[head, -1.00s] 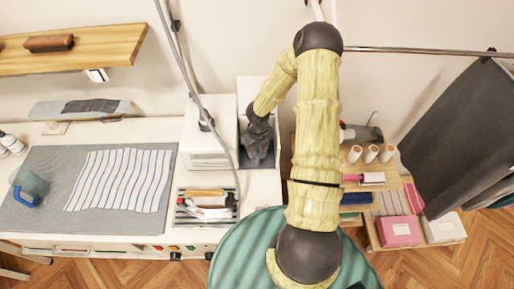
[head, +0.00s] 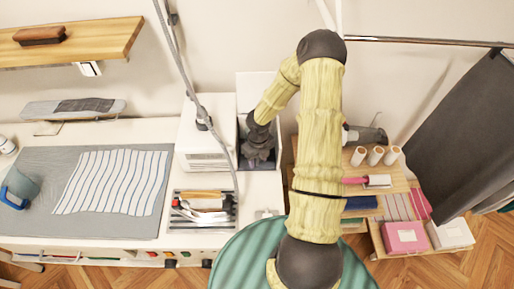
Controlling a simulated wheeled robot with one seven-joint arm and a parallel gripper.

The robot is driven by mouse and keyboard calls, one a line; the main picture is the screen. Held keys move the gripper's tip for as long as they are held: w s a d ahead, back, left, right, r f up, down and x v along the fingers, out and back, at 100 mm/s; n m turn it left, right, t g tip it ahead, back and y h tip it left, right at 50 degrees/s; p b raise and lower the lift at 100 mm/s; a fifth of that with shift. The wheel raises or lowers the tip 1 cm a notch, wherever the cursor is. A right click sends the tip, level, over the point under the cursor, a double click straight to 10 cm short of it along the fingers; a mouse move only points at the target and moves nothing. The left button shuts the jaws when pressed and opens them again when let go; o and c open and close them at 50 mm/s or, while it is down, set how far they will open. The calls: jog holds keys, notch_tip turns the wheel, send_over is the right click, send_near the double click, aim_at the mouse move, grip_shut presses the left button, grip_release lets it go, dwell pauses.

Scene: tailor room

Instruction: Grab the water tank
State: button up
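My gripper (head: 259,155) points down into an open-topped white housing (head: 256,84) with a dark grey inside, beside a white boxy unit (head: 196,128) on the white table. Its fingers are dark, small and partly lost against the dark inside, so I cannot tell whether they are open or shut, or touch anything. No water tank can be clearly made out in the housing. A translucent teal container with a blue handle (head: 19,188) lies at the far left on a grey mat; I cannot tell whether it is the water tank.
Striped cloth (head: 112,182) lies on the grey mat (head: 150,228). A tool tray (head: 203,209) sits in front of the white unit, and a grey hose (head: 181,62) hangs over it. Right are shelves with thread spools (head: 375,156), a pink box (head: 404,237) and a dark hanging cloth (head: 455,135).

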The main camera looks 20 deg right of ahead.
grip_shut()
jog(key=shift+r, duration=0.15)
dwell(0.5)
jog(key=shift+r, duration=4.85)
